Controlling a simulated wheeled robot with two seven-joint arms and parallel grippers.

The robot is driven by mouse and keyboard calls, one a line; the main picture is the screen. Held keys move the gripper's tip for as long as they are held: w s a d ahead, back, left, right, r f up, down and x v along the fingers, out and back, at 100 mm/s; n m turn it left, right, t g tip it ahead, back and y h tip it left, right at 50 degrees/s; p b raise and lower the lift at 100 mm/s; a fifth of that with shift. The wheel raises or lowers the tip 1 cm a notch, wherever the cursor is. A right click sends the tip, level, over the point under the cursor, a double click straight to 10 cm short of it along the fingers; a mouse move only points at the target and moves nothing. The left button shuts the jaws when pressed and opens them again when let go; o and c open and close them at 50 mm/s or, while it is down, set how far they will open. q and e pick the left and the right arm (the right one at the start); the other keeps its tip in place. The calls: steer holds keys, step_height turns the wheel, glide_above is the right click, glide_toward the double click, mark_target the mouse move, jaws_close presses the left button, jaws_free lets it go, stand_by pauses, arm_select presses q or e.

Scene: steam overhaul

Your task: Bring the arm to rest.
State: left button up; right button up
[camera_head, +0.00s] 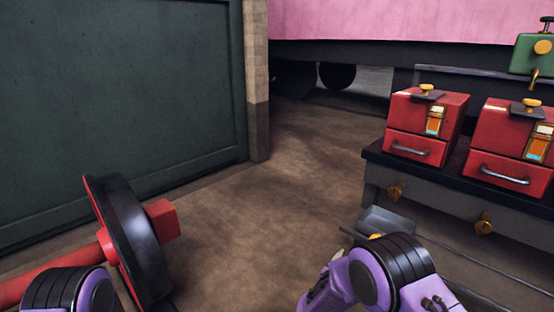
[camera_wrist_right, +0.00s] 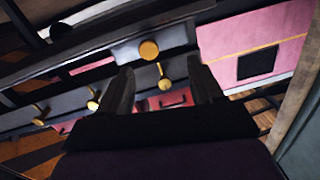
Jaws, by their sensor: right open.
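My right gripper (camera_wrist_right: 162,78) shows in the right wrist view with its two dark fingers spread wide apart. A purple and black link of my left arm shows at the bottom left corner; the left gripper is out of view.
Red boxes (camera_head: 427,115) (camera_head: 513,150) stand on a dark bench (camera_head: 420,190) at right, a green device (camera_head: 533,52) behind. A black wheel on a red shaft (camera_head: 130,240) stands left. Central floor (camera_head: 270,200) is clear.

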steer(key=s+d+f+n+g+y, duration=0.25)
steer(key=s+f+y, duration=0.45)
steer(key=s+f, duration=1.05)
steer(key=s+g+y, duration=0.2)
steer(key=s+g, duration=0.5)
steer(key=s, duration=1.7)
step_height(320, 180, up, 32)
steer(key=w+p, duration=0.1)
steer(key=p, duration=3.1)
steer(key=shift+w+d+n+p, duration=0.15)
steer(key=shift+d+n+p, duration=0.2)
steer(key=shift+d+n, duration=0.1)
